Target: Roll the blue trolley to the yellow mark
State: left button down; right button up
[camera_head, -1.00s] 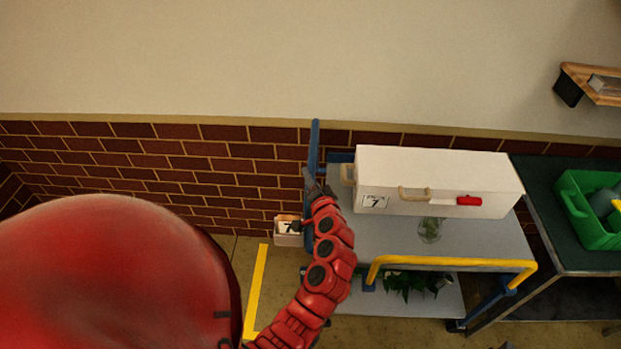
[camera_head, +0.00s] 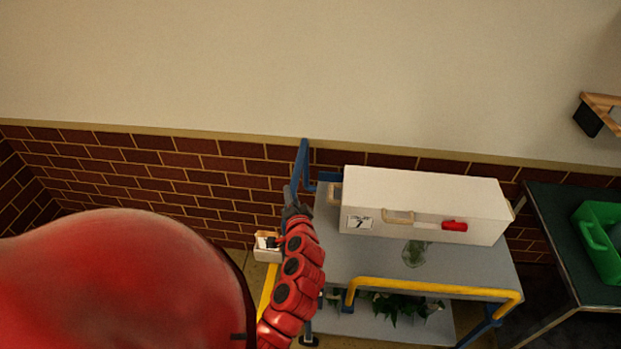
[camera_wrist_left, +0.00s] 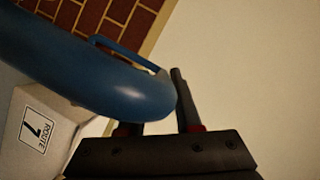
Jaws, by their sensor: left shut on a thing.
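The blue trolley has grey shelves (camera_head: 335,258), a blue upright handle (camera_head: 303,160) at its left end and a yellow rail (camera_head: 430,287) in front. My left gripper (camera_head: 293,208) is shut on the blue handle; the left wrist view shows the blue bar (camera_wrist_left: 85,70) between the fingers (camera_wrist_left: 155,112). The yellow mark (camera_head: 267,290) is a strip on the floor left of the trolley, partly hidden by my red arm. My right gripper is out of view.
A long white box (camera_head: 425,200) and a glass vase (camera_head: 415,253) stand on the top shelf; leafy stems (camera_head: 400,305) lie below. A small white box labelled 7 (camera_head: 267,250) is beside my gripper. A dark table (camera_head: 555,225) with a green crate (camera_head: 598,250) stands right. A brick wall (camera_head: 190,170) runs behind.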

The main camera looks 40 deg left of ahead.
pick_arm(q)
jog(key=s+a+p, duration=0.2)
jog(key=s+a, duration=0.4)
jog(key=a, duration=0.5)
jog(key=s+a+p, duration=0.3)
jog(key=s+a, duration=0.4)
jog(key=a, duration=0.4)
jog(key=shift+s, duration=0.25)
jog(key=shift+r, duration=0.1)
jog(key=c, duration=1.1)
grip_release()
jog(key=o, duration=0.5)
jog(key=shift+s+a, duration=0.1)
jog(key=shift+a, duration=0.05)
